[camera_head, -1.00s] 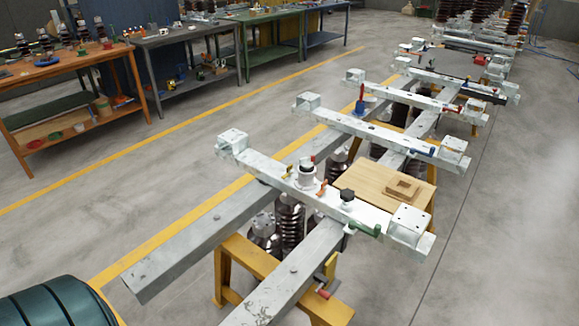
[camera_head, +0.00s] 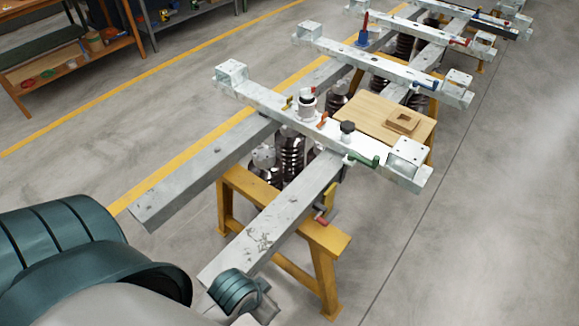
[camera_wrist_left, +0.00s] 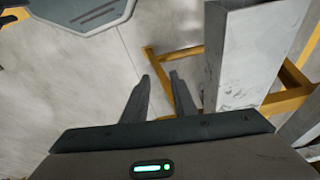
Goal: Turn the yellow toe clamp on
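A small yellow toe clamp (camera_head: 287,103) sits on the near white crossbeam (camera_head: 263,96), just left of a pale fitting (camera_head: 307,105). It is too small to tell its handle position clearly. My left gripper (camera_wrist_left: 160,76) shows in the left wrist view with its two dark fingers apart and nothing between them. My right gripper is not in view.
A green-handled clamp (camera_head: 363,160), a black knob (camera_head: 347,128) and an orange-red clamp (camera_head: 322,119) are also on the near crossbeam. A wooden board (camera_head: 373,118) lies behind it. A yellow trestle (camera_head: 322,236) supports the rails.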

